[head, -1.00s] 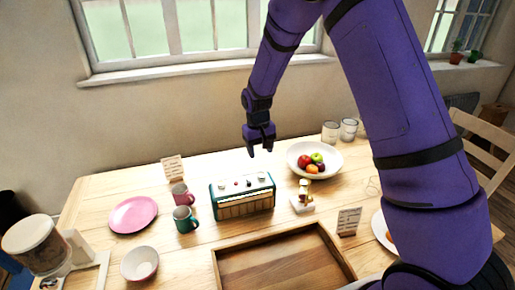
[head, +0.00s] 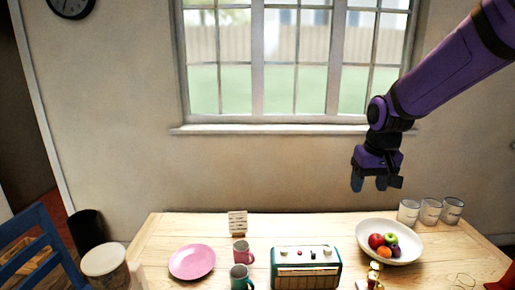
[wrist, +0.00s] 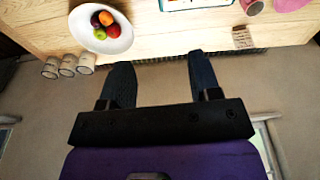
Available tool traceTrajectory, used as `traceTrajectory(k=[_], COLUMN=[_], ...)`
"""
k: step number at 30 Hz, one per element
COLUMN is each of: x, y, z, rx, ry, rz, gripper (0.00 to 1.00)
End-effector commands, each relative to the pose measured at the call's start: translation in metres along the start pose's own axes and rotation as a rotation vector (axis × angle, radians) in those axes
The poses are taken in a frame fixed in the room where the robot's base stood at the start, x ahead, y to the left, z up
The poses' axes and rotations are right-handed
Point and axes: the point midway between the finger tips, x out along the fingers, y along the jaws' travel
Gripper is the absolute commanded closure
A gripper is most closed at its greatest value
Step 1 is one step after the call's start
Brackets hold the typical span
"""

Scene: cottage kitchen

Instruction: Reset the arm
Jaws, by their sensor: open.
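My gripper (head: 376,183) hangs above the back right part of the table at the end of my purple arm, with its fingers pointing down. In the wrist view my gripper (wrist: 162,85) has its two dark fingers well apart with nothing between them. The wooden table (head: 160,243) is below it. The fruit bowl (head: 372,253), white with several fruits in it, stands on the table below the gripper; the bowl also shows in the wrist view (wrist: 117,44).
On the table are a pink plate (head: 192,262), a red mug (head: 241,252), a green mug (head: 241,277), a teal radio (head: 306,270), a small card (head: 237,222) and several white canisters (head: 430,212). A window (head: 290,60) is in the wall behind. A blue chair (head: 35,250) stands at left.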

Motion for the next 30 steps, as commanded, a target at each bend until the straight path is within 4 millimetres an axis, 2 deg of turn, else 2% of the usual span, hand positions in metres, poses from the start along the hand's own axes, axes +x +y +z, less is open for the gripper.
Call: traceTrajectory(k=[1, 6, 15, 21, 30], x=[-0.013, -0.049, -0.098, -0.12, -0.138], y=[0.002, 0.009, 0.017, 0.02, 0.022], z=[0.009, 0.04, 0.101, 0.144, 0.205], rx=[0.004, 0.013, 0.027, 0.037, 0.048], ry=[0.017, 0.06, 0.136, 0.187, 0.256], rz=[-0.002, -0.007, -0.009, -0.006, 0.005], gripper=[0.43, 0.43, 0.43, 0.43, 0.43])
